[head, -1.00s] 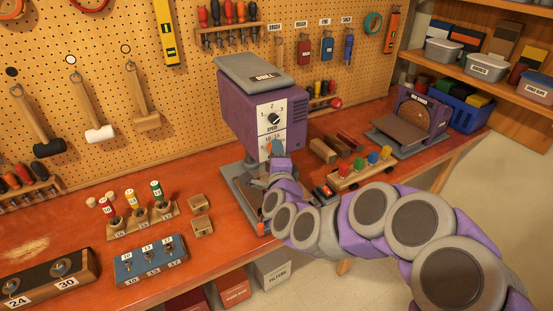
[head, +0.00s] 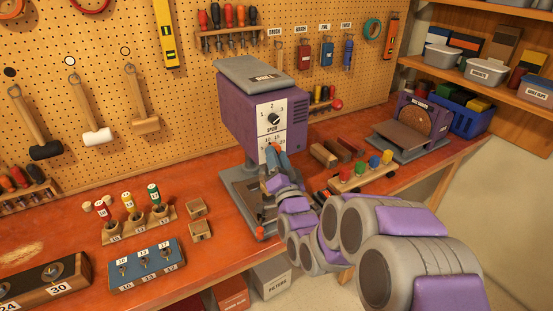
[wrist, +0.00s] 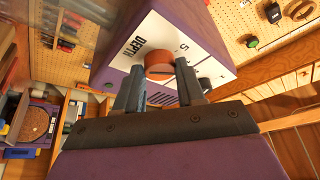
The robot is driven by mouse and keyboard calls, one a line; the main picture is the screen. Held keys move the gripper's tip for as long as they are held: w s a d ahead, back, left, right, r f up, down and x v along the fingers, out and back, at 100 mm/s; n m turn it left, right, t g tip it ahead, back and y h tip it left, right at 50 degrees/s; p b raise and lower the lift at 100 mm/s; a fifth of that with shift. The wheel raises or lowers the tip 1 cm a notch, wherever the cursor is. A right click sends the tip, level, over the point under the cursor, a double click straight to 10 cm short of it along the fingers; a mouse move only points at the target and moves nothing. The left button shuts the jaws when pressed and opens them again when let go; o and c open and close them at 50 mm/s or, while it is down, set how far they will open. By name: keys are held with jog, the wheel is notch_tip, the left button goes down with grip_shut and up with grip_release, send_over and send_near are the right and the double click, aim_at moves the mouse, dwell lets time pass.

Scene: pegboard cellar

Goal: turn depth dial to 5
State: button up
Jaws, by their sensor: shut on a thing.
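The purple drill press (head: 262,112) stands on the bench with a white front panel. The panel carries a speed knob (head: 274,119) with 1, 2 and 3 around it, and below it the depth scale (head: 281,138). My gripper (head: 272,155) is at the lower part of this panel and hides the depth dial in the head view. In the wrist view, the round orange-brown depth dial (wrist: 158,65) sits between the two fingertips of my gripper (wrist: 160,76), which is shut on it. The word DEPTH and a 5 show beside the dial. I cannot tell where its pointer stands.
Wooden blocks (head: 324,154) and a rack with coloured pegs (head: 361,172) lie right of the press. A sander (head: 414,133) stands farther right.

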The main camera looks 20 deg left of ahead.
jog(key=shift+w+d+f+n+g+y, duration=0.1)
jog(key=shift+n+g+y, duration=0.75)
jog(key=shift+n, duration=1.45)
jog(key=shift+w+d+f+n+g+y, duration=0.15)
jog(key=shift+n+g+y, duration=0.7)
jog(key=shift+n, duration=1.45)
jog(key=shift+w+d+n+g+y, duration=0.1)
jog(key=shift+n+g+y, duration=0.75)
jog(key=shift+n, duration=1.45)
jog(key=shift+a+r+t+y, duration=0.1)
jog(key=shift+r+t+y, duration=0.05)
jog(key=shift+t+y, duration=0.1)
jog(key=o, duration=1)
jog(key=shift+a, duration=0.1)
jog(key=shift+o, duration=0.2)
